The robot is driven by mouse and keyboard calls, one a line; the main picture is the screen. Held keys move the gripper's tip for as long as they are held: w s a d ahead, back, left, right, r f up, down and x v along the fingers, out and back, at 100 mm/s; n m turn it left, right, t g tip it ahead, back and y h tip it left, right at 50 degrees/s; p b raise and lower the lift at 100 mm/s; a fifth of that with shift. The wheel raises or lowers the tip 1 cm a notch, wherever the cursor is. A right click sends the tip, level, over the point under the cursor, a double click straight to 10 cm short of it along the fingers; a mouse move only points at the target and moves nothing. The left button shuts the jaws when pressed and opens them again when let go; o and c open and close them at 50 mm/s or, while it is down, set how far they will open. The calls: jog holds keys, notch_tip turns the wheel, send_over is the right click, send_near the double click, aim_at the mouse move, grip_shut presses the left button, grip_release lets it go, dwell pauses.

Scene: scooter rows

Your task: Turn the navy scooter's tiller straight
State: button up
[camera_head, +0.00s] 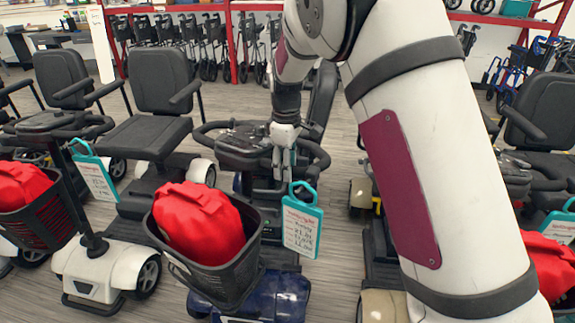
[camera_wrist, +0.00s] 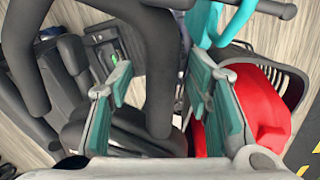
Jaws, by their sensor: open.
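The navy scooter (camera_head: 283,298) stands at the centre of the head view. Its black tiller (camera_head: 240,150) carries a loop handlebar and a dark basket (camera_head: 222,280) holding a red bag (camera_head: 198,222). The tiller and basket sit turned toward the left of the navy front body. My gripper (camera_head: 284,160) is over the right part of the handlebar. In the wrist view my open gripper (camera_wrist: 162,95) has a black handlebar bar (camera_wrist: 150,70) between its teal-padded fingers. Whether either finger touches it, I cannot tell. The red bag (camera_wrist: 258,105) shows at the right there.
A teal price tag (camera_head: 302,220) hangs from the tiller close to my gripper. A white scooter (camera_head: 105,268) stands at the left, and another scooter (camera_head: 542,130) at the right, partly behind my arm. Folded walkers line the red racks behind. Narrow strips of floor separate the scooters.

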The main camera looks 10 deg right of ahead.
grip_shut()
jog(key=w+n+b, duration=0.1)
jog(key=w+n, duration=0.3)
jog(key=w, duration=0.2)
jog(key=shift+w+d+n+b, duration=0.3)
jog(key=shift+w+n+b, duration=0.1)
grip_release()
jog(key=shift+s, duration=0.1)
notch_tip(320, 180, up, 12)
jog(key=shift+s, duration=0.3)
